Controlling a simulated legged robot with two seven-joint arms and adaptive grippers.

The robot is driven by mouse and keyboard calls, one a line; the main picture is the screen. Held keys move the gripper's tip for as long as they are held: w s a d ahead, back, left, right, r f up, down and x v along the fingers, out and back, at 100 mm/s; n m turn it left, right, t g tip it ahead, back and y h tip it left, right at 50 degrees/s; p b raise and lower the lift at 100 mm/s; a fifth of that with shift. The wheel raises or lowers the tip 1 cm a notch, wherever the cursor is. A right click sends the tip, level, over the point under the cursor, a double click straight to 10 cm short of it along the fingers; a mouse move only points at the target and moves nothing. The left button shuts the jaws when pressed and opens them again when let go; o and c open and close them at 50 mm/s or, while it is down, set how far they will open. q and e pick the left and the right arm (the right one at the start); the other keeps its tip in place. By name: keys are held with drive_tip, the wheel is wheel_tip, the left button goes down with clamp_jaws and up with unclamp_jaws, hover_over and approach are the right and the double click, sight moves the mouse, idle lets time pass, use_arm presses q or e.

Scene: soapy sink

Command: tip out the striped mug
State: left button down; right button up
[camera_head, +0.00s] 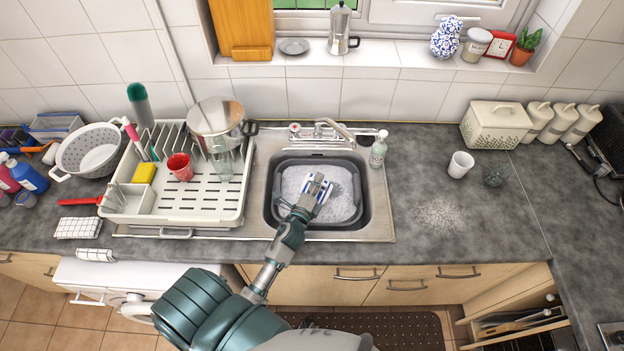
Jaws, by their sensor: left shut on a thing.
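The blue-and-white striped mug (322,192) is over the foamy water of the grey basin (361,217) in the sink (382,225). My left gripper (311,196) is shut on the mug. The gripper covers much of the mug, so its tilt and contents cannot be told. I also cannot tell whether it touches the foam. My right gripper is out of view.
A dish rack (208,215) with a red mug (180,166) and glassware stands left of the sink. The tap (318,131) and a soap bottle (379,149) are behind. A white cup (461,164) and a glass (497,174) stand right.

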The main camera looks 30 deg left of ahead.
sight(330, 191)
use_arm(q)
drive_tip(key=d+f+m, duration=0.1)
drive_tip(key=m, duration=0.3)
drive_tip(key=d+f+m, duration=0.1)
drive_tip(key=d+m, duration=0.1)
drive_tip(key=m, duration=0.2)
drive_tip(key=d+f+m, duration=0.1)
drive_tip(key=m, duration=0.3)
drive_tip(key=shift+w+d+h, duration=0.3)
drive_tip(key=shift+w, duration=0.1)
drive_tip(key=m, duration=0.1)
drive_tip(key=f+m, duration=0.1)
drive_tip(key=m, duration=0.1)
drive_tip(key=shift+d+f, duration=0.15)
drive_tip(key=shift+d, duration=0.05)
